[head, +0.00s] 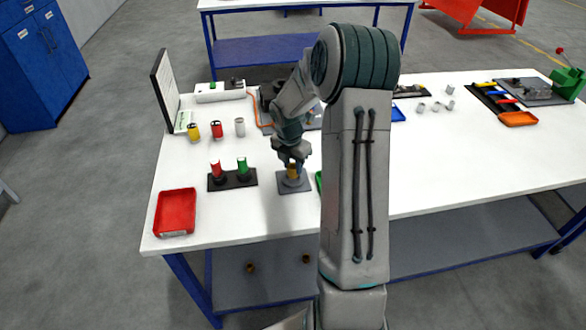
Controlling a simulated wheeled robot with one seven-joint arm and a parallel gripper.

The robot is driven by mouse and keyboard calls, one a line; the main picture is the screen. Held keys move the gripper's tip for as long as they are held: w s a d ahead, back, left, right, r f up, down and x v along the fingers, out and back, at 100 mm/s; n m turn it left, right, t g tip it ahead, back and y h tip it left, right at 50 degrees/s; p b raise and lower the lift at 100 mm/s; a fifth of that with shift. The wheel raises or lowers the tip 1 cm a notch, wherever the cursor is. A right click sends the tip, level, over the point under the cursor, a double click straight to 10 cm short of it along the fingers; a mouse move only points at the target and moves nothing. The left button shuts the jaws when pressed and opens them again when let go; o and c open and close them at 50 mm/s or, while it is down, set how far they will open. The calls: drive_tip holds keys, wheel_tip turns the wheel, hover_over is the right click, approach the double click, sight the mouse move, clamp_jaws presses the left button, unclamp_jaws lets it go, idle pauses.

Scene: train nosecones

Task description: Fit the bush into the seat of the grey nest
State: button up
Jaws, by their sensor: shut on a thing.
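The bush (293,171) is a small brass-yellow piece between the fingertips of my gripper (292,165). My gripper points down and is shut on the bush. The grey nest (285,188) is a grey square plate with a raised round seat on the white table. The bush is right over the raised part of the nest. I cannot tell from this view whether it touches the seat or sits in it. The fingers hide part of the bush.
A black base with a red and a green cylinder (242,166) stands just left of the nest. A red tray (175,212) lies further left. Yellow, red and grey cylinders (217,130) stand behind. My arm covers the table right of the nest.

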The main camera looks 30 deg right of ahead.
sight(290, 169)
drive_tip(key=shift+f, duration=1.3)
drive_tip(key=o, duration=1.1)
drive_tip(key=shift+f, duration=0.15)
wheel_tip(290, 169, up, 12)
drive_tip(key=a, duration=0.1)
drive_tip(key=s+a+r+m+t, duration=0.1)
drive_tip(key=s+a+r+m, duration=0.8)
drive_tip(key=s+m, duration=0.15)
drive_tip(key=s+a+m, duration=0.1)
drive_tip(key=s+m, duration=0.3)
drive_tip(key=s, duration=0.1)
drive_tip(key=s+a+m+t, duration=0.1)
drive_tip(key=s+a+m, duration=0.1)
drive_tip(key=s+m, duration=0.3)
drive_tip(key=s+a+r+m+t+y, duration=0.1)
drive_tip(key=s+a+m, duration=0.1)
drive_tip(key=s+m, duration=0.2)
drive_tip(key=shift+s+a, duration=0.25)
drive_tip(key=shift+s, duration=0.4)
